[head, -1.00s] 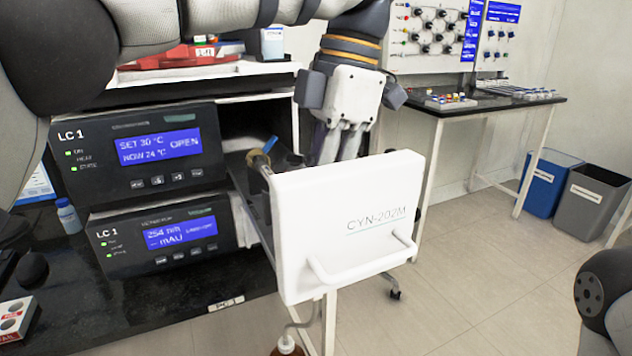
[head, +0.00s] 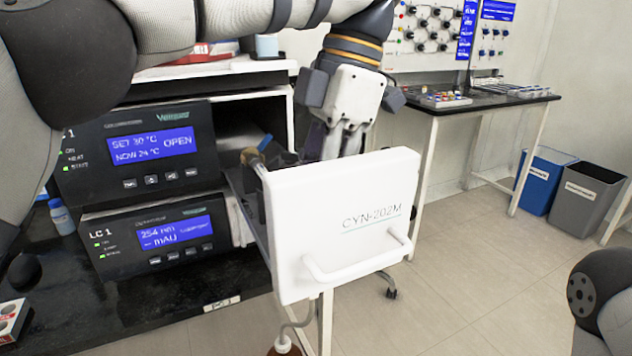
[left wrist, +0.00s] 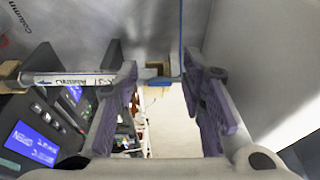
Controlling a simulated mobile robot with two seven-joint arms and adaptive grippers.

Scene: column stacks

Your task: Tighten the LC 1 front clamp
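The white CYN-202M drawer (head: 340,225) stands pulled out from the LC 1 unit. In the left wrist view, a white labelled column (left wrist: 68,79) lies crosswise. A tan clamp (left wrist: 9,73) is at its far left end. A second tan clamp (left wrist: 157,69), with a blue part beside it, is near the fingertips. In the head view, one tan clamp with a blue lever (head: 265,142) shows inside the drawer. My left gripper (left wrist: 160,88) is open, its purple-padded fingers on either side of the second clamp; contact is unclear. The drawer front hides its fingertips in the head view. My right gripper is out of view.
Two LC 1 modules (head: 150,150) with blue displays stand left of the drawer; the upper one reads OPEN. A bottle (head: 62,218) stands on the black bench. A side table (head: 480,103) and two bins (head: 585,198) are at the right. The floor between is clear.

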